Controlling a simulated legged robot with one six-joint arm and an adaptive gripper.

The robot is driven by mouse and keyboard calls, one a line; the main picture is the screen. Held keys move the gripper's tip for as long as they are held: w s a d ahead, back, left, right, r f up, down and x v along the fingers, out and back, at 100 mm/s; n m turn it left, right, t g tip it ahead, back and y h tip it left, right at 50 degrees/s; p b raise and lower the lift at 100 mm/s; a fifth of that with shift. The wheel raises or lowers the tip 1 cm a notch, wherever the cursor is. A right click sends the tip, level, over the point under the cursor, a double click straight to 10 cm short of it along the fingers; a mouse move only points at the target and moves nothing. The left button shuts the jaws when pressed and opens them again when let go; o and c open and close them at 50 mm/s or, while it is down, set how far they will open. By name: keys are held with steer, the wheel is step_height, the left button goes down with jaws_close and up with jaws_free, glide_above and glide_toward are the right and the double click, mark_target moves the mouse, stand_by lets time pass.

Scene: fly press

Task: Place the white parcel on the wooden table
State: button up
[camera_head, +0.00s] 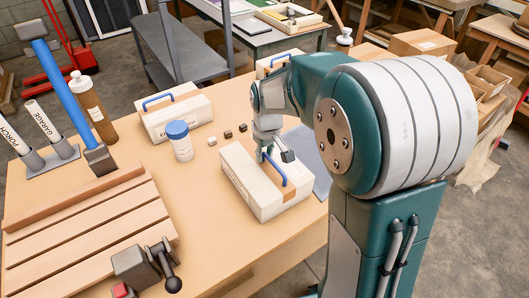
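A white parcel (243,170) with a blue handle (274,172) and a brown tape strip is at the right side of the wooden table (200,228). It looks level and appears to rest on the tabletop, but I cannot tell for sure that its underside touches. My forearm hides the area to the right.
Another white parcel (172,118) with a blue handle stands farther back, and a third (266,68) behind my arm.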

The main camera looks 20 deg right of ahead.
stand_by(0.3)
step_height(320, 180, up, 12)
steer(key=s, duration=0.1)
steer(key=s+m+t, duration=0.3)
steer(key=s+t, duration=0.1)
steer(key=s, duration=1.6)
steer(key=shift+s+d+r+m, duration=0.2)
steer(key=shift+s+d+m, duration=0.15)
steer(key=shift+m, duration=0.05)
